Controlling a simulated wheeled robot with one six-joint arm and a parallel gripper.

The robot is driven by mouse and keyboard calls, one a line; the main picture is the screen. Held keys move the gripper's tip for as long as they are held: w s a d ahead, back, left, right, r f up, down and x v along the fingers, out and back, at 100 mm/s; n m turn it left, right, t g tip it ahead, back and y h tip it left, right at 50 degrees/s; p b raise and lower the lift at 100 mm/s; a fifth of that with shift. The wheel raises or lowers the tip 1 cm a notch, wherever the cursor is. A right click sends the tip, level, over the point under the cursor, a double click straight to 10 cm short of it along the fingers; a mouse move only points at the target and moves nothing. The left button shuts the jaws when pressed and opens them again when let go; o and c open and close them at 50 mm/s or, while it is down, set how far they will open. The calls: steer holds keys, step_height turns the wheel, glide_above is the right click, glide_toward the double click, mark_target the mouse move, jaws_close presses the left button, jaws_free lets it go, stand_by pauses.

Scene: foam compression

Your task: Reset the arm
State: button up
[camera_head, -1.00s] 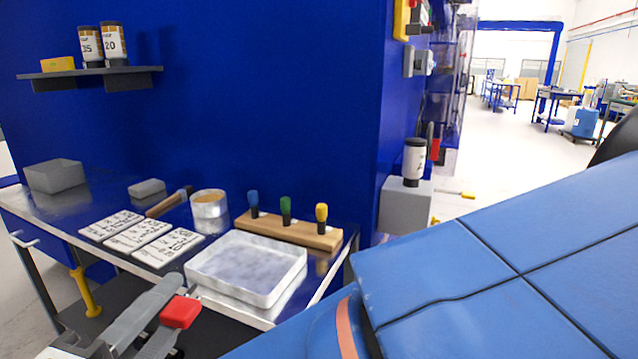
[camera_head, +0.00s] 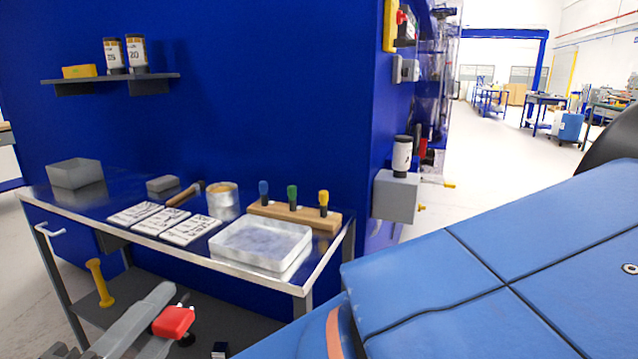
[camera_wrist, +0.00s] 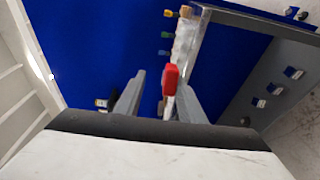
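My gripper (camera_head: 160,305) shows at the lower left of the head view, in front of the workbench and apart from its top. In the wrist view, the two grey fingers of my gripper (camera_wrist: 162,76) stand apart, with a gap between them. A red piece (camera_wrist: 171,77) sits close to the inner side of the right finger. It also shows in the head view as a red block (camera_head: 173,321) at the finger end. I cannot tell whether it is part of the finger. Nothing is clearly clamped between the fingers.
The workbench (camera_head: 90,225) carries a white tray (camera_head: 262,268), label cards (camera_head: 160,220), a tin (camera_head: 222,208), a wooden rack (camera_head: 290,217) with coloured-handled tools and a grey bin (camera_head: 75,173). A yellow post-like piece (camera_head: 99,283) stands below. The blue wall (camera_head: 270,90) rises behind.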

steer(key=w+d+f+m+g+h, duration=0.1)
steer(key=w+d+f+g, duration=0.15)
steer(key=w+d, duration=0.4)
steer(key=w+d+f+m+g+h, duration=0.2)
steer(key=w+d+g, duration=0.15)
steer(key=d, duration=0.65)
steer(key=w+d+f+m+g+h, duration=0.1)
steer(key=w+d+f+g, duration=0.1)
steer(key=w+d, duration=0.5)
steer(key=s+d+f+m+g+y, duration=0.1)
steer(key=d+f+m+g, duration=0.15)
steer(key=d, duration=0.55)
steer(key=s+d+f+m+g, duration=0.2)
steer(key=d+f+g, duration=0.1)
steer(key=d, duration=0.5)
steer(key=s+d+f+m+y, duration=0.5)
steer(key=s+d+m+y, duration=0.1)
steer(key=s+d+m, duration=0.1)
steer(key=shift+s+d+f, duration=0.35)
steer(key=shift+s+d, duration=0.3)
steer(key=shift+d, duration=0.55)
steer(key=shift+m+t, duration=0.25)
steer(key=shift+d, duration=0.1)
steer(key=shift+c, duration=0.6)
